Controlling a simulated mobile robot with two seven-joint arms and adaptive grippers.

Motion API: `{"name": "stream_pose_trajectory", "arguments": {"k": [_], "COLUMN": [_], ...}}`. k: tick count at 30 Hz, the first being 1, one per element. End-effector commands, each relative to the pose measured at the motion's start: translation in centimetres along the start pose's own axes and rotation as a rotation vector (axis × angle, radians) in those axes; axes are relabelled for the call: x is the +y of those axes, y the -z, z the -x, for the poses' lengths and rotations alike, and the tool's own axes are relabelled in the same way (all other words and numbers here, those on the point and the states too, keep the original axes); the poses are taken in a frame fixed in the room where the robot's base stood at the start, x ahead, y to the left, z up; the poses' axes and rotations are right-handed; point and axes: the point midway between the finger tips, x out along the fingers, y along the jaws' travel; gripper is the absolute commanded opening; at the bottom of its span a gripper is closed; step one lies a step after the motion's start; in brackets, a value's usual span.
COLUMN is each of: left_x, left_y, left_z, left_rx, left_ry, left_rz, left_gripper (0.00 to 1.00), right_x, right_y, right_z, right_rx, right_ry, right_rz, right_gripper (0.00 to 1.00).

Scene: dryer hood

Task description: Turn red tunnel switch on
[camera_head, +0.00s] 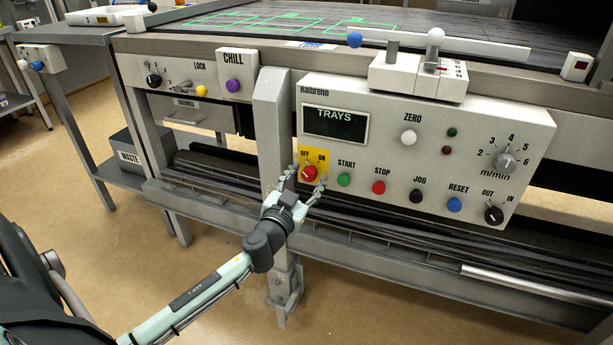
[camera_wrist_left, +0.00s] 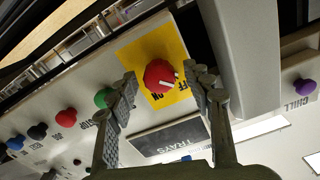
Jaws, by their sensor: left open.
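The red switch (camera_head: 309,174) is a round knob on a yellow plate (camera_head: 304,158) marked OFF and ON, at the lower left of the white control panel, below the TRAYS display. My left gripper (camera_head: 306,181) is open, with its fingers on either side of the knob. In the left wrist view the red knob (camera_wrist_left: 160,76) sits between the two spread fingertips (camera_wrist_left: 163,82), with a gap on each side. A white mark on the knob appears turned toward the OFF side. My right gripper is not in view.
A green START button (camera_head: 344,180) is close right of the switch, then a red STOP button (camera_head: 379,187). A grey post (camera_head: 271,130) stands just left of the panel. A purple CHILL knob (camera_head: 233,86) is farther left. The floor in front is clear.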

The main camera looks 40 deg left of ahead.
Motion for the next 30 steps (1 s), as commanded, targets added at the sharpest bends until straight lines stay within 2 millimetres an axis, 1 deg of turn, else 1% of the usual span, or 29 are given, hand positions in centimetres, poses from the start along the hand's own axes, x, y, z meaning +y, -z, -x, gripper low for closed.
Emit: {"name": "stream_pose_trajectory", "arguments": {"k": [7,19,25,30], "left_x": [-0.01,-0.01,-0.01,-0.01], "left_y": [-0.01,-0.02,-0.02,-0.02], "left_z": [-0.11,-0.08,-0.07,-0.07], "left_rx": [0.000,0.000,0.000,0.000], "left_ry": [0.000,0.000,0.001,0.001], "left_rz": [0.000,0.000,-0.011,-0.063], "left_gripper": [0.51,0.01,0.01,0.01], "right_x": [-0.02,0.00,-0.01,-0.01], "right_y": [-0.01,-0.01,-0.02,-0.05], "right_z": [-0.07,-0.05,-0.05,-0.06], "right_rx": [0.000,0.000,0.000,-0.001], "right_ry": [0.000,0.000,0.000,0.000], "right_rz": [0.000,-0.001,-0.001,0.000], "right_gripper": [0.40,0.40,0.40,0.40]}}
